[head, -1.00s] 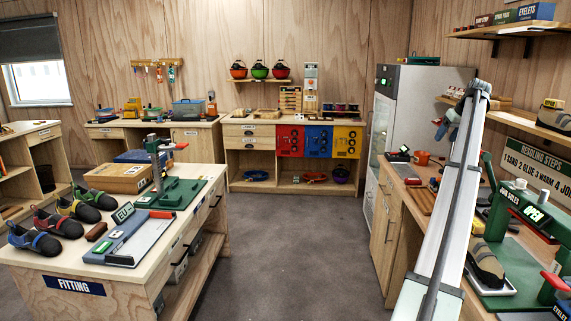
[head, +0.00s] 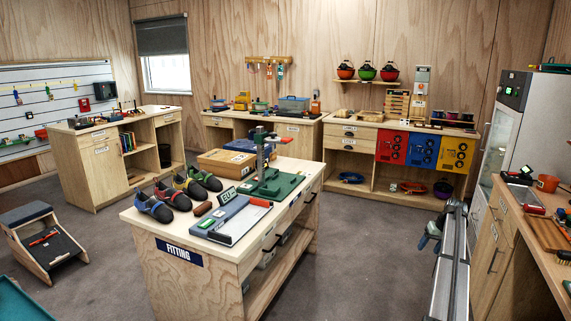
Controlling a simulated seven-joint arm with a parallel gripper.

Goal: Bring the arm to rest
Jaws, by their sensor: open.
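My arm (head: 451,262) rises from the bottom edge at the right of the head view, over the floor between the fitting bench and the right-hand worktop. My gripper (head: 430,233) is at its upper end, small and partly hidden beside the arm. It is open. I see nothing held in it, though its fingertips are hard to make out. It looks apart from the benches.
The fitting bench (head: 205,268) stands in the middle with several shoes, a measuring board (head: 235,219) and a green press (head: 272,186). A step stool (head: 45,240) stands left.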

